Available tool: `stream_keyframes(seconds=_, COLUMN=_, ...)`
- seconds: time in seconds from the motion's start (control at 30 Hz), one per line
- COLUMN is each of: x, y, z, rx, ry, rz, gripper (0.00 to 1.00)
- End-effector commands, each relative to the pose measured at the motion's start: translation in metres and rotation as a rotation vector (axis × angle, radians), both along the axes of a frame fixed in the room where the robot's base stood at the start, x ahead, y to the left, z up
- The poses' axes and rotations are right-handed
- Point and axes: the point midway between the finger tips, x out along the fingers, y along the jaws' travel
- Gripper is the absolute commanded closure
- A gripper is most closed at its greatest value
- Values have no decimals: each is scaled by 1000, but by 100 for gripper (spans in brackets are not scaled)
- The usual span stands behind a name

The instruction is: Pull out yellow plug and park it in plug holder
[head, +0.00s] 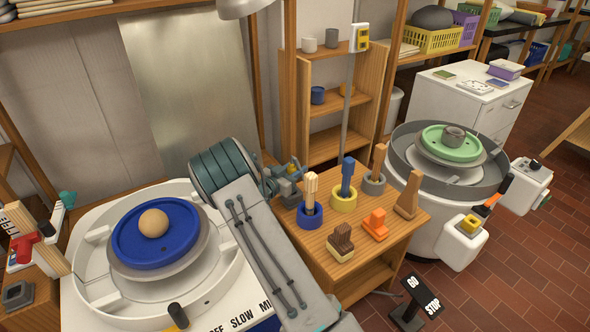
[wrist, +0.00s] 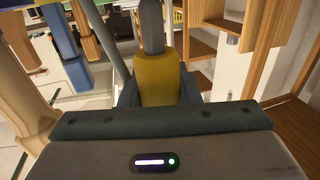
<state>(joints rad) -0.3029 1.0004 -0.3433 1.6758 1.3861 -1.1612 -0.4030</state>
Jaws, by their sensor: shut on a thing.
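My gripper (head: 291,186) is at the left back edge of the small wooden tool table, by the shelf, with my arm in front of it. In the wrist view, a yellow plug (wrist: 158,78) with a thick grey stem stands upright between the dark jaws. My gripper is shut on it. The plug's lower end is hidden by the gripper body, so I cannot tell whether it touches anything. The plug is not clear in the head view. A white box with a yellow, dark-centred fitting (head: 470,224) is on the right wheel; I cannot tell whether it is the plug holder.
The tool table (head: 345,262) bears several tools in blue, yellow and grey pots, and loose blocks. A wooden shelf (head: 345,100) stands behind. A pottery wheel with a blue disc (head: 125,235) is at left, another with a green dish (head: 440,145) at right. A GO/STOP pedal (head: 408,312) is in front.

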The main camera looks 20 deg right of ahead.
Motion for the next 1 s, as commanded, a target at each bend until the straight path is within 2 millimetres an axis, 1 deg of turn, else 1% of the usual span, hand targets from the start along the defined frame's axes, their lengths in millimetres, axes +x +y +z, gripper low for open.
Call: stream_keyframes(seconds=1.0, x=0, y=0, z=-26, rx=0, ry=0, rz=0, gripper=93)
